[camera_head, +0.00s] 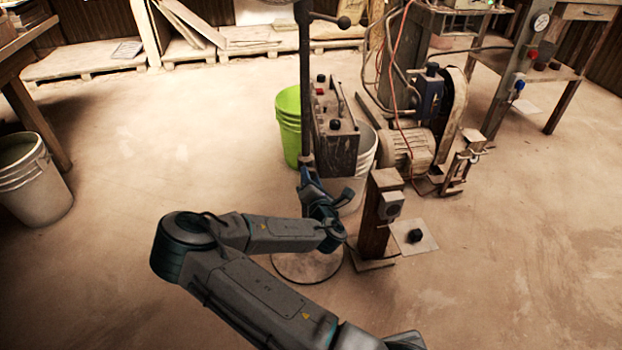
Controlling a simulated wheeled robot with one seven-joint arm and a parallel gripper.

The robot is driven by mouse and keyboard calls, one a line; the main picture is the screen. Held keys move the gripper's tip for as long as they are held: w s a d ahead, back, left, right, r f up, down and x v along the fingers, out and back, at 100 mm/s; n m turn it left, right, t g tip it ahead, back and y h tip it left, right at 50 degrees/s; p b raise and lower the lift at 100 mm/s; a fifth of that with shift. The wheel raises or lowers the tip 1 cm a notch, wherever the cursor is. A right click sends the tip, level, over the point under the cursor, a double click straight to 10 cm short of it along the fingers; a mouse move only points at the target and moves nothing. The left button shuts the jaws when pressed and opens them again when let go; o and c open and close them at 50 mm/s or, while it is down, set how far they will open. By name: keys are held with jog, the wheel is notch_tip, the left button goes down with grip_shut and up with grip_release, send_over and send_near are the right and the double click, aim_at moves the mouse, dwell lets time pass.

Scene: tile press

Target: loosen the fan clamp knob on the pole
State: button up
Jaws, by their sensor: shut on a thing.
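The dark upright pole (304,90) stands on a round base (292,268) in the middle of the camera_head view. Near its top a short dark arm with a round black knob (344,22) sticks out to the right. The fan itself cannot be made out. My gripper (307,172) is at the lower part of the pole, well below that black knob in the picture. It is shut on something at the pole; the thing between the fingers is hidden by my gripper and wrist.
A green bucket (288,125), a dark box with knobs (335,130) and a pale bucket (366,150) stand close behind the pole. A wooden post (377,225) with a grey box stands right of my wrist. A motor machine (410,150) is farther right.

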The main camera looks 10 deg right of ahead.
jog(key=o, duration=1)
jog(key=s+p, duration=0.3)
jog(key=s, duration=1.1)
jog(key=shift+w, duration=0.1)
